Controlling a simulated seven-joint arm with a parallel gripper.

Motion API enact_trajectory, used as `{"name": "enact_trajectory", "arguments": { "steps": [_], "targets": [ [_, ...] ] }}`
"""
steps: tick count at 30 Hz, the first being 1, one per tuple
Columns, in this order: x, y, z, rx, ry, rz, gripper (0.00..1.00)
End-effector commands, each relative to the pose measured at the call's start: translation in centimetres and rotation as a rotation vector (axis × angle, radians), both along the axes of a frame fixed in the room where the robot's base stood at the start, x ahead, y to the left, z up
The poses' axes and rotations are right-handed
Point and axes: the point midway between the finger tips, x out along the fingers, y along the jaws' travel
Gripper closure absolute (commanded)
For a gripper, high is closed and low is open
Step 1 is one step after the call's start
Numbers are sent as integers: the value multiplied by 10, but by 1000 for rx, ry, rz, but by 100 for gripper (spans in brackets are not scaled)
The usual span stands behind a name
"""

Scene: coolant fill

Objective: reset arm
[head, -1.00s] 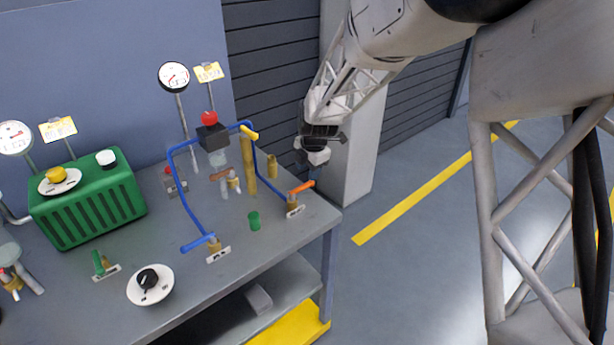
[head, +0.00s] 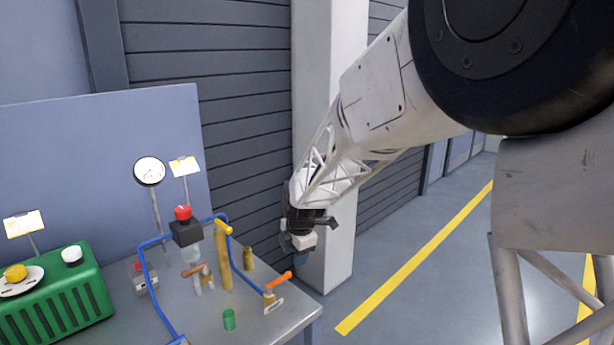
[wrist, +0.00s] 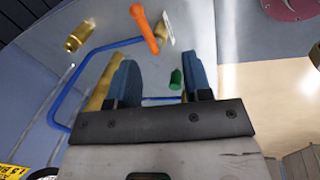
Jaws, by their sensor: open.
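My gripper (head: 297,243) hangs in front of a pale pillar, just beyond the right end of the grey workbench (head: 300,313) in the head view. In the wrist view my gripper (wrist: 160,85) shows two blue fingers spread apart with nothing held between them. An orange-handled valve (head: 279,282) stands at the bench's right corner, left of and below my gripper. The orange handle (wrist: 145,30) also shows beyond the fingers in the wrist view. The fingertips are small and dark in the head view.
The bench carries blue piping (head: 152,290), a brass column (head: 224,258), a green cup (head: 229,320), a red-topped black block (head: 186,231), a gauge (head: 149,171) and a green ribbed box (head: 60,300). A pillar (head: 345,130) stands behind my arm.

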Motion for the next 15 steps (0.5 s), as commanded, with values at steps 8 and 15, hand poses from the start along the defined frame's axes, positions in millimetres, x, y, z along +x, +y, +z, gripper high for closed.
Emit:
{"name": "enact_trajectory", "arguments": {
  "steps": [8,15],
  "targets": [
    [-53,-53,49,39,23,-345,55],
    [-106,-95,82,78,43,-662,55]
  ]
}}
